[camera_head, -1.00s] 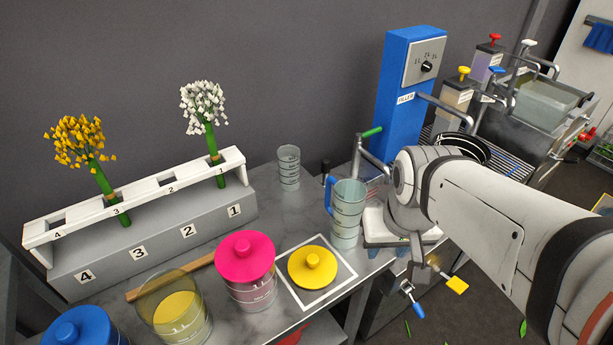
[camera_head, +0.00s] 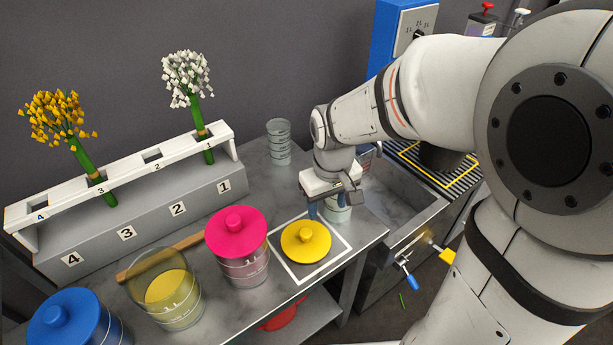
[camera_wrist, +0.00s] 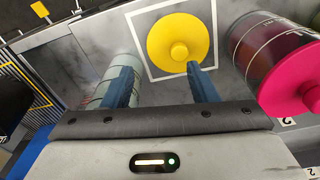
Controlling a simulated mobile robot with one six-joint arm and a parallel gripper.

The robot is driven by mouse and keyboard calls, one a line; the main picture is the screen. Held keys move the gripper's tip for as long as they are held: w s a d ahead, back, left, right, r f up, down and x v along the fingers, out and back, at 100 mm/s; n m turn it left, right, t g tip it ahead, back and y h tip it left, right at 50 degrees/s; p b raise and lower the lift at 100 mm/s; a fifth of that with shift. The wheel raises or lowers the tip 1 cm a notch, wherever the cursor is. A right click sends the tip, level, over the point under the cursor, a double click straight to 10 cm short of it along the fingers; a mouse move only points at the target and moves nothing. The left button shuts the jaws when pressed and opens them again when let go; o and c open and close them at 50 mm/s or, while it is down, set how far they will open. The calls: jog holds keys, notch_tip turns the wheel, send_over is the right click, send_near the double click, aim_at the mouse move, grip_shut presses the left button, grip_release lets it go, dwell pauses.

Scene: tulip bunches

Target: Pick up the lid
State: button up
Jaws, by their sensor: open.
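The yellow lid (camera_head: 306,240) is a round disc with a knob. It lies flat inside a white square outline on the grey bench. The lid shows at the top middle of the wrist view (camera_wrist: 180,42). My gripper (camera_head: 325,210) is open and empty, just behind the lid and apart from it. In the wrist view, its two blue fingers (camera_wrist: 160,82) point toward the lid, the right finger nearest the knob. A clear graduated jug (camera_head: 338,212) stands close behind my gripper and is partly hidden by it.
A jar with a pink lid (camera_head: 236,235) stands just left of the yellow lid. An open jar of yellow contents (camera_head: 172,300) and a jar with a blue lid (camera_head: 70,322) are further left. A numbered rack (camera_head: 140,225) holds two flower bunches. A clear beaker (camera_head: 278,145) stands behind.

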jog(key=n, duration=0.2)
send_over(306, 231)
jog(key=shift+g, duration=0.4)
jog(key=f, duration=0.5)
jog(key=shift+w+f+b, duration=0.25)
jog(key=shift+b, duration=0.05)
jog(key=shift+f, duration=0.3)
jog(key=f, duration=0.7)
jog(key=shift+s+f, duration=0.25)
jog(key=shift+c, duration=0.4)
jog(key=c, duration=1)
jog(key=shift+o, duration=0.2)
jog(key=shift+r, duration=0.1)
